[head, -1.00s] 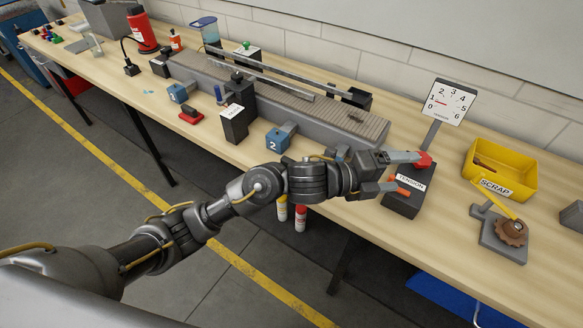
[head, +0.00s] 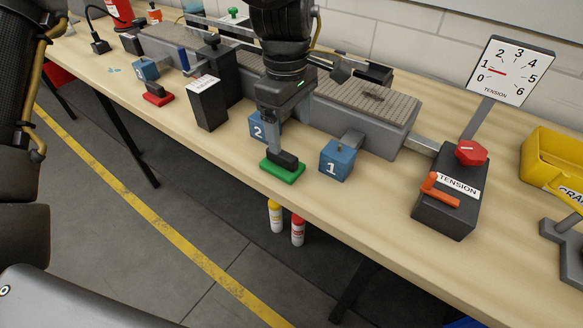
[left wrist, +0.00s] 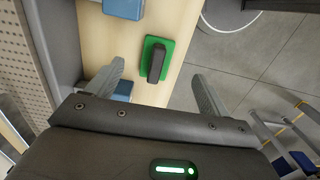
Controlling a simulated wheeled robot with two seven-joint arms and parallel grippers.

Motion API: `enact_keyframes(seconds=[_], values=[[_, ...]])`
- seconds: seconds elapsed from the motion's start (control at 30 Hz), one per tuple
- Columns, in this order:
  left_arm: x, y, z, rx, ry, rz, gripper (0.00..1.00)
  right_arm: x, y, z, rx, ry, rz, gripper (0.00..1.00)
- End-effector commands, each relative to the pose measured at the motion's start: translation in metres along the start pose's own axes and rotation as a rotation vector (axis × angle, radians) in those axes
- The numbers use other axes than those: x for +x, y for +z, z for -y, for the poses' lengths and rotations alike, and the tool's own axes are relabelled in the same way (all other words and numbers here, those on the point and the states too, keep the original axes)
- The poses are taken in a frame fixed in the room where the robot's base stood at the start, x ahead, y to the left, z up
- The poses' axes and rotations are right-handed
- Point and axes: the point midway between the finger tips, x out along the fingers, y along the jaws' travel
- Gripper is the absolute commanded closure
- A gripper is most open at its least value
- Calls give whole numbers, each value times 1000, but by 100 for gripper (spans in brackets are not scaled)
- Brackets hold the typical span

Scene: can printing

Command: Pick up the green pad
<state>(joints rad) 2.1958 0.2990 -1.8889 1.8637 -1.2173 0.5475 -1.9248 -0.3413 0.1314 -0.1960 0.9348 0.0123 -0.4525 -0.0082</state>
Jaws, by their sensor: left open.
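The green pad (head: 282,171) is a flat green block with a black handle on top. It lies on the bench near its front edge, in front of the blue block marked 2. In the left wrist view the green pad (left wrist: 158,55) shows ahead, between the lines of the two fingers. My left gripper (head: 272,140) points down just above and behind the pad in the head view. Its fingers (left wrist: 155,92) are spread and empty, one on either side of the black handle. My right gripper is not in view.
Blue block 1 (head: 337,160) stands just right of the pad, and blue block 2 (head: 257,126) behind it. The black TENSION box (head: 450,200) with a red knob is further right. A red pad (head: 157,95) lies at left. The bench edge is close in front.

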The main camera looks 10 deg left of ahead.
Motion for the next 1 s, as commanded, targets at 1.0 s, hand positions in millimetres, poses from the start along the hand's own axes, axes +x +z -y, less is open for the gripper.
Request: enact_keyframes(seconds=[1.0], values=[[62, -18, 4, 17, -10, -55, 20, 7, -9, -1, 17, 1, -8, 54]])
